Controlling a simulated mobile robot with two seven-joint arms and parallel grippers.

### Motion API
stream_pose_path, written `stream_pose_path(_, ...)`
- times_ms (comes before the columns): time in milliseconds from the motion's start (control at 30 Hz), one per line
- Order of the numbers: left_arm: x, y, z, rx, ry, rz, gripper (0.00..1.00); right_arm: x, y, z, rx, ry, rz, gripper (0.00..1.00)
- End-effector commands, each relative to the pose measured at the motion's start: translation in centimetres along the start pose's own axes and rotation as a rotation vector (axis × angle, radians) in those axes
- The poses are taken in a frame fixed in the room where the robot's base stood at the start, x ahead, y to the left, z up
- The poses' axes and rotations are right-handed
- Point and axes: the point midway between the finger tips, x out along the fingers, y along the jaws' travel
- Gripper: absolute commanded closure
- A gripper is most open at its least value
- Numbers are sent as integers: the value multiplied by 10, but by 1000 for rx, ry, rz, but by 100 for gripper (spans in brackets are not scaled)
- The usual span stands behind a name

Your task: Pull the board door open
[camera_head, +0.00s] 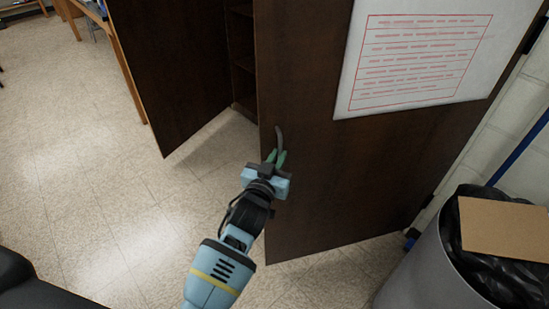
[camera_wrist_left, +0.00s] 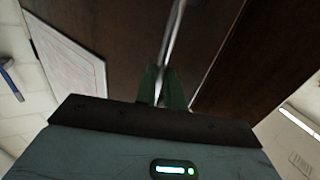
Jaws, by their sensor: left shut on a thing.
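The board door (camera_head: 330,190) is a dark brown cabinet door with a white sheet of red writing (camera_head: 415,60) on it. It stands swung out, with the cabinet's inner shelves (camera_head: 243,50) showing beyond its left edge. My left gripper (camera_head: 276,158) is at that edge, its green fingers shut on the curved grey handle (camera_head: 280,136). In the left wrist view the handle (camera_wrist_left: 174,40) runs between the fingers (camera_wrist_left: 162,88), and the white sheet (camera_wrist_left: 70,55) shows at left. My right gripper is not in view.
A second brown door (camera_head: 175,70) stands open at the left of the cabinet. A grey bin (camera_head: 430,275) with a black bag and cardboard (camera_head: 505,228) stands at the lower right, close to the board door. The tiled floor (camera_head: 90,190) at left is clear.

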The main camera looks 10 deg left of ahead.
Motion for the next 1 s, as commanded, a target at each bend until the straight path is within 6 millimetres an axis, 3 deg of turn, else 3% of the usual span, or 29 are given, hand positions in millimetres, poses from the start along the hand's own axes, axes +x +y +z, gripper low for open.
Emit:
stream_pose_path(33,1,17,-3,-9,7,27,100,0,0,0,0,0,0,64)
stream_pose_path(600,1,18,-4,-9,9,28,100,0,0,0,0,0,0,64)
stream_pose_path(633,1,18,-4,-9,9,28,87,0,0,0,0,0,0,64)
stream_pose_path(767,1,18,-4,-8,9,27,70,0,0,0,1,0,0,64)
stream_pose_path(1000,1,16,-4,-6,7,25,68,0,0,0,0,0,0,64)
